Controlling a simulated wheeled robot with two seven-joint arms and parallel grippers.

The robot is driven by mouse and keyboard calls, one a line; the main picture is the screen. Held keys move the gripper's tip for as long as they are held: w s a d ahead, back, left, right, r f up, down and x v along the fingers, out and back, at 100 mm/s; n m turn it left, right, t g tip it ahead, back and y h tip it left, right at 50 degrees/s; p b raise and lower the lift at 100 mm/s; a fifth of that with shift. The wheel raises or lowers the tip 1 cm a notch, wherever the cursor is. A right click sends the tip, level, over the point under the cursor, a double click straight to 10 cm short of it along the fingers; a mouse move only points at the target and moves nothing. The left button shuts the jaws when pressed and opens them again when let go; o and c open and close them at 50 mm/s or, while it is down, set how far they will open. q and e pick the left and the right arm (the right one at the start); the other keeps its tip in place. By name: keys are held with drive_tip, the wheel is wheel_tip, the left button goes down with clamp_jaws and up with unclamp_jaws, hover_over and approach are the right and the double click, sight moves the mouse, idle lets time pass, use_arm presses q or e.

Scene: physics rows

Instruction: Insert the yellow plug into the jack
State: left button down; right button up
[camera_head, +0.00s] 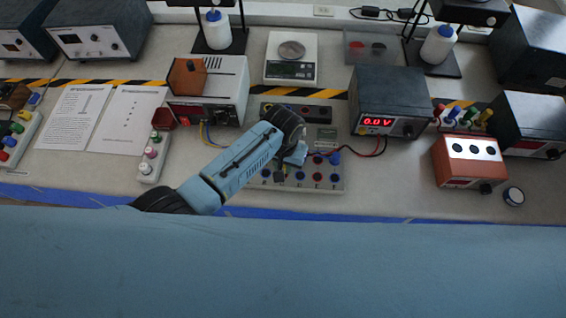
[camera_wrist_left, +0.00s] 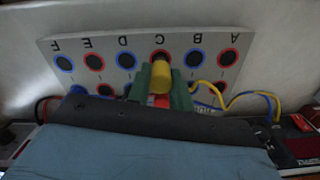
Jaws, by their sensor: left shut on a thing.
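The yellow plug (camera_wrist_left: 162,80) is between the green fingers of my left gripper (camera_wrist_left: 161,92), which is shut on it. In the left wrist view the plug lies over the column marked C of the jack board (camera_wrist_left: 80,48), in front of a red-ringed jack (camera_wrist_left: 160,54). I cannot tell whether its tip touches or enters that jack. In the head view my left gripper (camera_head: 282,172) is over the left part of the jack board (camera_head: 327,190) and hides the plug. My right gripper is not in view.
Yellow and blue wires (camera_wrist_left: 232,98) run beside the gripper. A power supply box (camera_head: 215,88) is behind to the left, and an orange-fronted box (camera_head: 470,160) is to the right.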

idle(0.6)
use_arm(q)
drive_tip(key=shift+f+p, duration=0.15)
drive_tip(key=shift+p, duration=0.2)
idle(0.4)
drive_tip(key=shift+f+b, duration=0.6)
drive_tip(key=shift+f, duration=0.45)
idle(0.9)
drive_tip(key=c, duration=0.8)
unclamp_jaws()
drive_tip(key=shift+o, duration=0.2)
drive_tip(key=shift+r+p, duration=2.2)
drive_tip(key=shift+r, duration=1.05)
